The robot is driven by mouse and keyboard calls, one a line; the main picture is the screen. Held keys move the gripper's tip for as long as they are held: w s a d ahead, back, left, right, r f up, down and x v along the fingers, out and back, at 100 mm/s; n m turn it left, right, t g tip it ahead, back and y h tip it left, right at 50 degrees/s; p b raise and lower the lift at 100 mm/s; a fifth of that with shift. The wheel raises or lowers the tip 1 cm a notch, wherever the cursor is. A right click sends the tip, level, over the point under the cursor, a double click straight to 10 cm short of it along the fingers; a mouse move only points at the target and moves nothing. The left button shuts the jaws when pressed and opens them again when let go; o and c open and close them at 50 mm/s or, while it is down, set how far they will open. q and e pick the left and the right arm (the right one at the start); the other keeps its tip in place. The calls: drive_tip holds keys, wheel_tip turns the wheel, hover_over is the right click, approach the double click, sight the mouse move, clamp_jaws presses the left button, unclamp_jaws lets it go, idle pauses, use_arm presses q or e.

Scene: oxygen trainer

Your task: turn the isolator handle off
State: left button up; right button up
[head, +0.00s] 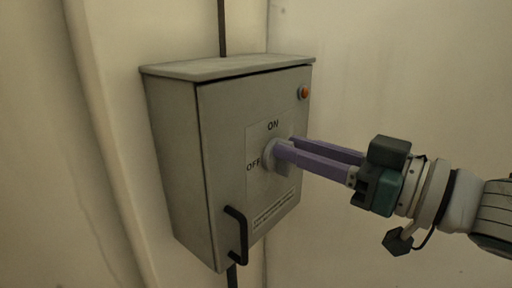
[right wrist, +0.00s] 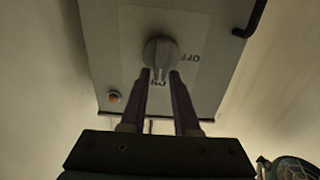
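The grey isolator handle (head: 268,153) is a round knob with a raised grip bar, on the front of a grey cabinet (head: 222,130). ON is printed above it and OFF to its left. In the right wrist view, which is upside down, the handle (right wrist: 160,51) has its bar in line with the ON mark. My right gripper (head: 284,146) has its two purple fingers at the handle, one on each side of the bar. In the right wrist view its fingertips (right wrist: 161,73) look apart; contact cannot be told. My left gripper is not in view.
An orange lamp or button (head: 304,92) sits at the cabinet's upper right. A black door pull (head: 237,234) stands out at the lower left of the door. A dark conduit (head: 222,28) runs up from the cabinet top.

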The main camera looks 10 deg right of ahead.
clamp_jaws()
drive_tip(key=shift+n, duration=0.3)
drive_tip(key=n, duration=0.4)
drive_tip(key=a+n+p, duration=0.1)
drive_tip(key=n, duration=0.3)
drive_tip(key=s+f+n, duration=0.1)
drive_tip(key=n, duration=0.2)
drive_tip(key=shift+a+f+n, duration=0.1)
drive_tip(key=shift+a+n, duration=0.1)
drive_tip(key=shift+n, duration=0.2)
drive_tip(key=n, duration=0.2)
drive_tip(key=n+b, duration=0.1)
drive_tip(key=n, duration=0.2)
drive_tip(key=shift+s+a+f, duration=0.1)
drive_tip(key=shift+s+f, duration=0.05)
drive_tip(key=shift+f, duration=0.25)
drive_tip(key=shift+n, duration=0.4)
